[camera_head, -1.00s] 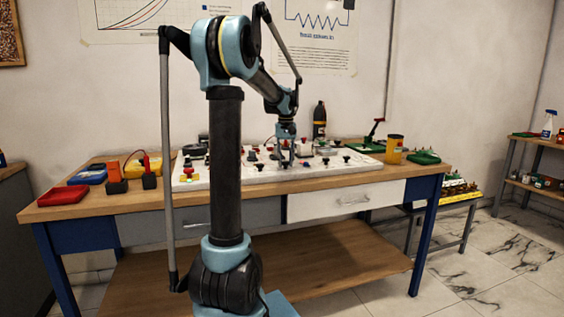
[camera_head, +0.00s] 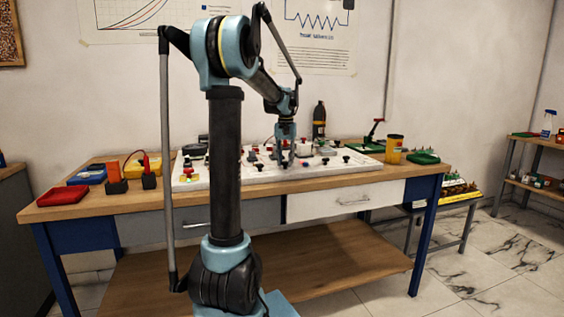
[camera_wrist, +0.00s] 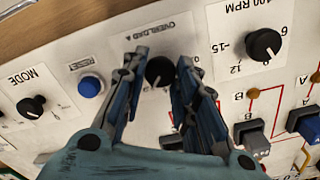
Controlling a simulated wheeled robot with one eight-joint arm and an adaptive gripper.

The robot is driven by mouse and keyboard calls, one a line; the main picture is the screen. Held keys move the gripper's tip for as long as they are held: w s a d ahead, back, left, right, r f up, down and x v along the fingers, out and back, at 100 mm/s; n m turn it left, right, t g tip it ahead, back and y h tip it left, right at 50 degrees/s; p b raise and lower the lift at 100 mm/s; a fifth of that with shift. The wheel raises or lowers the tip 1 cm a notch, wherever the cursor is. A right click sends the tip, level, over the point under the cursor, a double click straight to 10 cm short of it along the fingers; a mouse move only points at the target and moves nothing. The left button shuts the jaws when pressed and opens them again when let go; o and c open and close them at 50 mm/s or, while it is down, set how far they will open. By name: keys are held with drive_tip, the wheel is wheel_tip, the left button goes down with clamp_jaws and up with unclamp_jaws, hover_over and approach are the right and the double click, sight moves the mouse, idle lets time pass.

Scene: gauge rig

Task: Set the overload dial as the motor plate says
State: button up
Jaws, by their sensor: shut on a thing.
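The overload dial (camera_wrist: 160,72) is a black round knob on a white label marked "OVERLOAD A" in the wrist view. My gripper (camera_wrist: 160,62) has its two blue-grey fingers on either side of this knob and is shut on it. The fingers cover much of the dial's scale, so its setting cannot be read. In the head view my gripper (camera_head: 284,162) is down at the white panel (camera_head: 225,178) on the bench. I cannot make out a motor plate in either view.
A blue reset button (camera_wrist: 90,85) and a black mode knob (camera_wrist: 32,107) lie left of the dial. Another black knob (camera_wrist: 263,45), on a label reading "00 RPM", is at the right. Grey-blue switches (camera_wrist: 252,138) stand close to the right finger.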

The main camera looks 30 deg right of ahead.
drive_tip(key=o, duration=1.1)
drive_tip(key=shift+w+a, duration=0.2)
drive_tip(key=shift+s, duration=0.1)
drive_tip(key=shift+d, duration=0.1)
drive_tip(key=shift+r, duration=0.15)
wheel_tip(320, 180, up, 12)
drive_tip(key=shift+f, duration=0.15)
